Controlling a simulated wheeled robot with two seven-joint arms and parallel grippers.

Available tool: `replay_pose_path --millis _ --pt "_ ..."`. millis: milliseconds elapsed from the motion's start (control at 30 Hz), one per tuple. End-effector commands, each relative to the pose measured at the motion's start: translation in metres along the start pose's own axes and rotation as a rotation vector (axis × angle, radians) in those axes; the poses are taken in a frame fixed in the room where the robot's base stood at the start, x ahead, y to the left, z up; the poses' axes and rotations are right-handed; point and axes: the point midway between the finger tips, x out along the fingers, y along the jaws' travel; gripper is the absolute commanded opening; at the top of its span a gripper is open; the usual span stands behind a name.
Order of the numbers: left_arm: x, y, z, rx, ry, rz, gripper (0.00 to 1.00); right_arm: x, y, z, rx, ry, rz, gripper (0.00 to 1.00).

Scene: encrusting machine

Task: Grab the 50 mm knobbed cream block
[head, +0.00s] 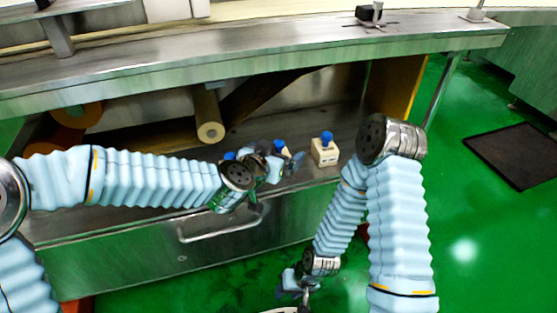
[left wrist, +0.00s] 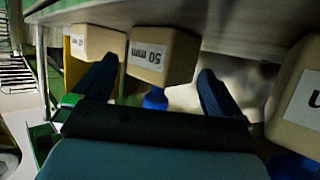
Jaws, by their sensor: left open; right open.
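In the left wrist view, a cream block labelled "50 mm" (left wrist: 160,54), its text upside down, appears between the spread fingers of my left gripper (left wrist: 157,72), with a gap either side. Its blue knob (left wrist: 155,98) shows below it in that picture. In the head view, my left gripper (head: 284,163) is over the shelf and hides most of this block; a blue knob (head: 280,146) shows behind the fingers. My left gripper is open and holds nothing. My right gripper (head: 300,287) hangs low in front of the machine, open and apparently empty.
Another blue-knobbed cream block (head: 325,152) stands to the right on the metal shelf (head: 335,115). A third, at right in the wrist view (left wrist: 297,100), has a cut-off label. A roller (head: 208,118) is behind my left arm; a drawer handle (head: 220,230) is below.

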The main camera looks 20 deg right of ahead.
Motion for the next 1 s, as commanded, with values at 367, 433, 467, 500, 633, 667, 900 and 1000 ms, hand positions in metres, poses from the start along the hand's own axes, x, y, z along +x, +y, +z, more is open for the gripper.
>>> replay_pose_path --millis 367,433,467,500,633,667,900,1000 --pt "0.0051 0.0003 -0.0005 0.001 0.000 0.000 0.86 0.0003 0.0001 -0.0001 0.000 0.000 0.000 0.43" --pt "0.0050 0.0003 -0.0004 0.001 0.000 0.000 0.76 0.0003 0.0001 -0.0001 0.000 0.000 0.000 0.43" --pt "0.0050 0.0003 -0.0004 0.001 0.000 0.000 0.71 0.0003 0.0001 -0.0001 0.000 0.000 0.000 0.43" --pt "0.0050 0.0003 -0.0004 0.001 0.000 0.000 0.65 0.0003 0.0001 -0.0001 0.000 0.000 0.000 0.43" --pt "0.0049 0.0003 -0.0003 0.001 0.000 0.000 0.45 0.0003 0.0001 -0.0001 0.000 0.000 0.000 0.43" --pt "0.0049 0.0003 -0.0006 0.001 0.000 0.000 0.42 0.0003 0.0001 -0.0001 0.000 0.000 0.000 0.43" --pt "0.0043 0.0003 -0.0019 0.001 0.000 0.000 0.42 -0.0004 -0.0002 -0.0001 0.000 0.000 0.000 0.43" --pt "0.0020 0.0003 -0.0077 0.002 0.001 -0.001 0.42 -0.0033 -0.0012 -0.0001 0.000 0.000 0.000 0.43"
